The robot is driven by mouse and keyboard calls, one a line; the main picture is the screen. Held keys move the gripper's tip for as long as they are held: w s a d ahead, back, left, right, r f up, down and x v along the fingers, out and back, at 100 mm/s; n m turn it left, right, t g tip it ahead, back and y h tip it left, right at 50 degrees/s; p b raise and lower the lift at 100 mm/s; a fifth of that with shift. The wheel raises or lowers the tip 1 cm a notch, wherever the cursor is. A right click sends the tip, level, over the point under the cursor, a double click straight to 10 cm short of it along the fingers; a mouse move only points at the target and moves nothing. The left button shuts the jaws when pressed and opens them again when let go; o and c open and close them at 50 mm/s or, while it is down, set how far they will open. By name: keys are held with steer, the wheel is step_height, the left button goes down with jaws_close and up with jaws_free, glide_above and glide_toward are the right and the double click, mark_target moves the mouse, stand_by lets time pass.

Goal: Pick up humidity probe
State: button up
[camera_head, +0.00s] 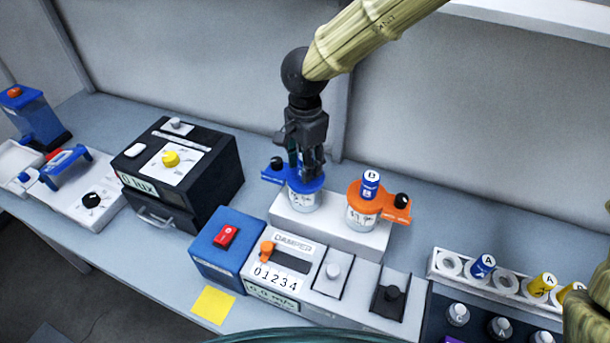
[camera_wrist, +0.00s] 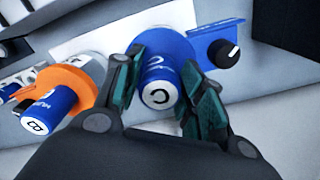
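A blue cylindrical probe marked C (camera_wrist: 158,92) stands upright in a blue-topped holder (camera_head: 307,187) with a clear jar below. My gripper (camera_head: 305,172) is above this holder, pointing down. In the wrist view its fingers (camera_wrist: 170,100) are open and straddle probe C, one on each side; contact cannot be told. In the head view the fingers hide most of this probe. A second blue probe marked B (camera_head: 370,182) stands in an orange-topped holder (camera_head: 357,197) to the right.
Both holders stand on a white block (camera_head: 345,237). A damper panel (camera_head: 285,265) and blue switch box (camera_head: 226,247) are in front. A black lux box (camera_head: 205,165) is left. A rack (camera_head: 508,285) with blue and yellow cylinders is right. A wall is behind.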

steer(key=c, duration=0.5)
step_height(320, 180, up, 10)
steer(key=shift+b, duration=1.15)
